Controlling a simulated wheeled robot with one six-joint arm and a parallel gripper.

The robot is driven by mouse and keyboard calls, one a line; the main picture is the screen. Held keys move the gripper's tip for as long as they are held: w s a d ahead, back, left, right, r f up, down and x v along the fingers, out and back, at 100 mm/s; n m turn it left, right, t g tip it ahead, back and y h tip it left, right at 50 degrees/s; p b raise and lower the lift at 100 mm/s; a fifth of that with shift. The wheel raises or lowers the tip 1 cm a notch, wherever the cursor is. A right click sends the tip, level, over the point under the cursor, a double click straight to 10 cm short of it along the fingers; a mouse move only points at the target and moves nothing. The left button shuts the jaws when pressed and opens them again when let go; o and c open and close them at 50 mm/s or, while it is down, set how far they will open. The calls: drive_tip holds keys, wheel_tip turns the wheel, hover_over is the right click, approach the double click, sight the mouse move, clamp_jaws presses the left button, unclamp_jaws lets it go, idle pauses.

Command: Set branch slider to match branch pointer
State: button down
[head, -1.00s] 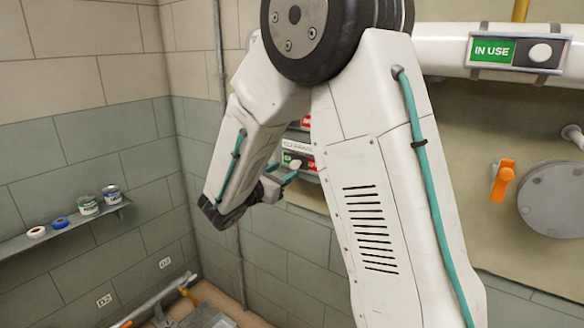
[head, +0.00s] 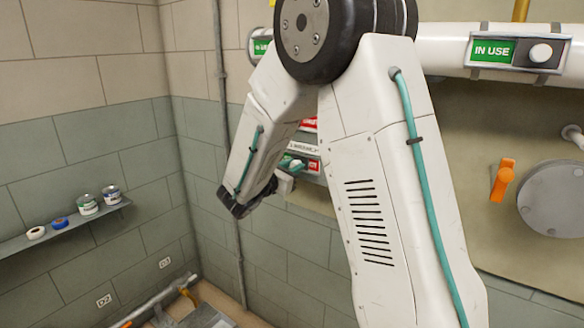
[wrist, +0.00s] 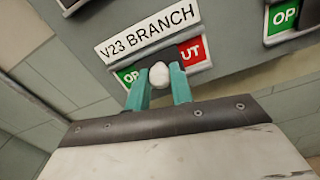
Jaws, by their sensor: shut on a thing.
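The branch slider, labelled V23 BRANCH (wrist: 148,30), shows in the wrist view with green on its left and a red part ending in "UT" (wrist: 192,53) on its right. Its round white knob (wrist: 158,73) sits between green and red. My gripper (wrist: 163,82) has its two teal fingers shut on the knob, one on each side. In the head view, my gripper (head: 291,163) is at the slider's panel (head: 314,166), partly hidden by my arm. I cannot make out which thing is the branch pointer.
Another slider plate with green "OP" (wrist: 284,16) is close at upper right in the wrist view. The head view shows an IN USE sign (head: 494,51), an orange handle (head: 503,180), a round grey cover (head: 556,198) and a wall shelf (head: 70,231) with tins and tape rolls.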

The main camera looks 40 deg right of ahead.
drive_tip(key=shift+s+d, duration=0.3)
drive_tip(key=shift+s, duration=0.45)
drive_tip(key=shift+s+d, duration=0.25)
drive_tip(key=shift+s, duration=0.5)
drive_tip(key=c, duration=1.2)
unclamp_jaws()
drive_tip(key=shift+s, duration=0.1)
drive_tip(key=v, duration=0.7)
drive_tip(key=shift+a, duration=0.35)
